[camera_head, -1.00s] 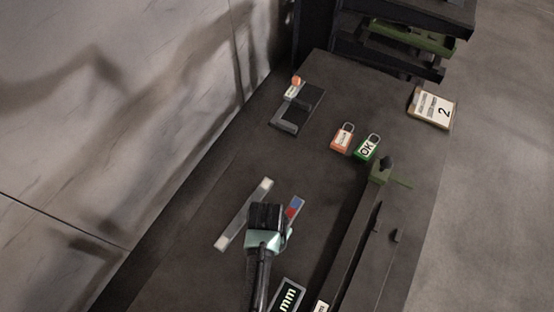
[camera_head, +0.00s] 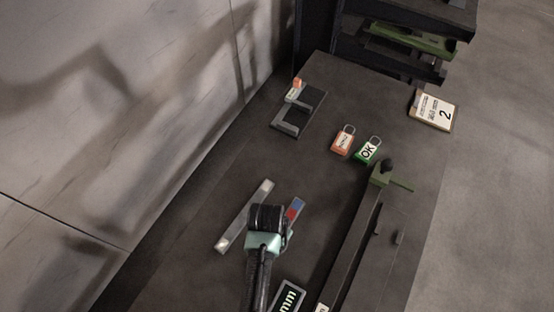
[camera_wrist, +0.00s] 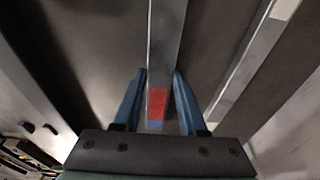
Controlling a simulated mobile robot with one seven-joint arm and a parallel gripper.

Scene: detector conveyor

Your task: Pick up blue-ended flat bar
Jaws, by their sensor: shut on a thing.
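The blue-ended flat bar (camera_head: 296,208) is grey with a red band and a blue end. In the head view its coloured end shows just right of my gripper (camera_head: 266,222), which hides much of the rest. In the wrist view the bar (camera_wrist: 166,40) runs between the two blue fingers of my gripper (camera_wrist: 160,78), its red and blue end towards the palm. My gripper is shut on the bar. I cannot tell whether the bar is clear of the table.
A second grey bar with pale ends (camera_head: 236,229) lies left of my gripper and shows in the wrist view (camera_wrist: 240,68). On the dark table (camera_head: 215,190) are a green rail fixture (camera_head: 384,176), orange padlock (camera_head: 342,143), green padlock (camera_head: 368,149), measuring block (camera_head: 287,296) and dark bracket (camera_head: 301,112).

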